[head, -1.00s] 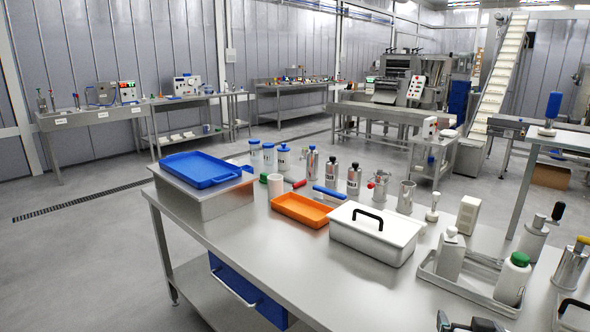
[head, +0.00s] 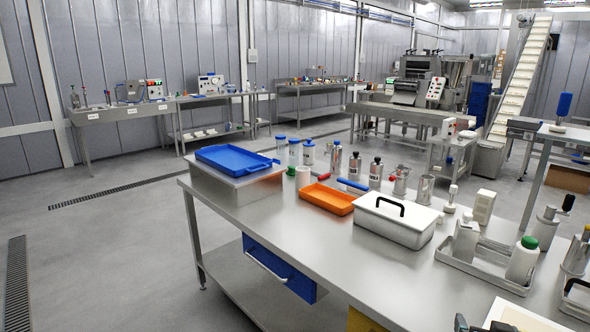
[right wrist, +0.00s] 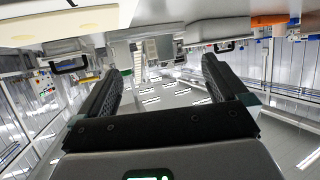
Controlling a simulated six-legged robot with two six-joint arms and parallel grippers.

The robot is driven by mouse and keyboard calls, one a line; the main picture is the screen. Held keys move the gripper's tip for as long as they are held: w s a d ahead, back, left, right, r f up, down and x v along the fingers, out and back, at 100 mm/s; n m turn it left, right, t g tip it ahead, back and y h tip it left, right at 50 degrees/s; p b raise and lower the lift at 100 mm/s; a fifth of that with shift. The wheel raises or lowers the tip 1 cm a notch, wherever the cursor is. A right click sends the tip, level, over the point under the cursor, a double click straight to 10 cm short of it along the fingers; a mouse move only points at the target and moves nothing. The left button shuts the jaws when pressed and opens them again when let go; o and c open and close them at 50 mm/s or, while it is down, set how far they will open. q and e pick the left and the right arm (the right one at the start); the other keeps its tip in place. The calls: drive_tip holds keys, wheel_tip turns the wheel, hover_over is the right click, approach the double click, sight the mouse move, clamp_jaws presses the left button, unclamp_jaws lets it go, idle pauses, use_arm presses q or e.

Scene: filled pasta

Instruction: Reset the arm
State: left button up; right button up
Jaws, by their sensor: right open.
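My right gripper (right wrist: 162,82) fills the lower half of the right wrist view. Its two black fingers stand apart with nothing between them. The wrist picture appears upside down, with the table surface along its top. In the head view only a dark tip of what seems to be my right gripper (head: 478,325) shows at the bottom edge, over the near part of the steel table (head: 300,222). My left gripper is not in view.
The table holds a blue tray (head: 234,158), an orange tray (head: 325,200), a white lidded box (head: 396,222) and several bottles. At right, a grey tray (head: 446,258) holds white bottles. A blue drawer (head: 278,266) hangs below. The table's front left is bare.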

drive_tip(key=s+a+f+n+g+y+p, duration=0.2)
drive_tip(key=a+f+n+g+y+p, duration=0.35)
drive_tip(key=a+f, duration=1)
drive_tip(key=s+a+f+g+y+p, duration=0.1)
drive_tip(key=s+a+f+g+y, duration=0.1)
drive_tip(key=s+a, duration=0.5)
drive_tip(key=s+a+f+m+g+y+p, duration=0.1)
drive_tip(key=s+a+f, duration=0.5)
drive_tip(key=s, duration=0.6)
drive_tip(key=a+g+y+p, duration=0.1)
drive_tip(key=a+g+y, duration=0.1)
drive_tip(key=g, duration=0.1)
drive_tip(key=shift+f, duration=0.4)
drive_tip(key=shift+m, duration=0.25)
